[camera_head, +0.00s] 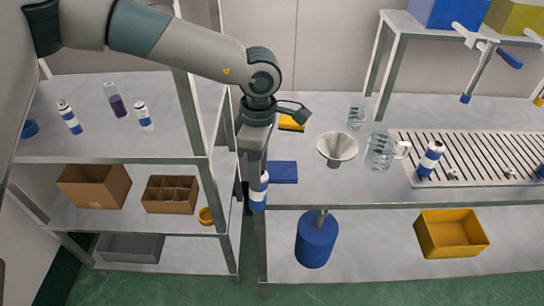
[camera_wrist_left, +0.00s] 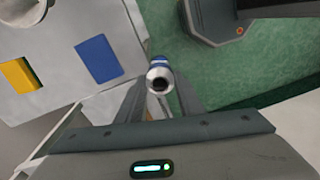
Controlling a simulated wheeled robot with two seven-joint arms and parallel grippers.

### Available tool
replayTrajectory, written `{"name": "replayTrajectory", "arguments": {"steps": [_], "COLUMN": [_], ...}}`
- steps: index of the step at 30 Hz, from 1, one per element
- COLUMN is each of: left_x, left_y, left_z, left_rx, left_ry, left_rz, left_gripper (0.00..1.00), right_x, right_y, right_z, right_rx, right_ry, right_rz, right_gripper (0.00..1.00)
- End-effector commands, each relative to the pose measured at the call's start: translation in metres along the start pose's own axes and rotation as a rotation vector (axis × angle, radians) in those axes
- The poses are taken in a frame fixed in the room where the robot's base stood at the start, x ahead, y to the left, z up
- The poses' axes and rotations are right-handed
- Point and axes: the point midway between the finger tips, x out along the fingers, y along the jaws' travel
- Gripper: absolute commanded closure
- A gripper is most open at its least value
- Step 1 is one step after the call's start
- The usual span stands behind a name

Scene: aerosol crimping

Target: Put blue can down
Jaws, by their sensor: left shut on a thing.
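My left gripper (camera_head: 257,178) points down at the left front corner of the workbench. It is shut on a blue-and-white can (camera_head: 259,192), which hangs upright below it. In the left wrist view the same can (camera_wrist_left: 159,76) shows its open top between the two fingers of the gripper (camera_wrist_left: 160,100), with green floor and the bench edge around it. Another blue-and-white can (camera_head: 429,160) stands on the slotted drain tray at the right. Two more blue-and-white cans (camera_head: 69,117) (camera_head: 144,117) stand on the left shelf's top board. My right gripper is not in view.
A blue cloth (camera_head: 283,172) and a yellow item (camera_head: 291,122) lie on the workbench (camera_head: 335,190). A funnel (camera_head: 337,148), a glass pitcher (camera_head: 380,151) and a clear beaker (camera_head: 356,117) stand right of them. The rack's post (camera_head: 190,105) is close left of my left arm.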

Motion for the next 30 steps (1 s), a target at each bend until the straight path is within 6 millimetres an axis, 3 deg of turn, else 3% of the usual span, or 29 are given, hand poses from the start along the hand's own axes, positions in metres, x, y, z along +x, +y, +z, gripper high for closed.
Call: {"name": "replayTrajectory", "arguments": {"steps": [11, 21, 30], "left_x": [0.071, 0.158, 0.184], "left_y": [-0.034, -0.104, -0.136], "left_z": [-0.05, -0.107, -0.126], "left_rx": [0.432, 1.091, 1.373], "left_ry": [0.015, 0.029, 0.047], "left_rz": [-0.013, 0.005, 0.029], "left_gripper": [0.88, 0.88, 0.88], "right_x": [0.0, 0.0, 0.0], "right_y": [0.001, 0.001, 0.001], "right_z": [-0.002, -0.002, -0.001], "right_rx": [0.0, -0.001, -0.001], "right_ry": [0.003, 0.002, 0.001], "right_rz": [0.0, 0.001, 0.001], "right_gripper": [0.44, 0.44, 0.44]}}
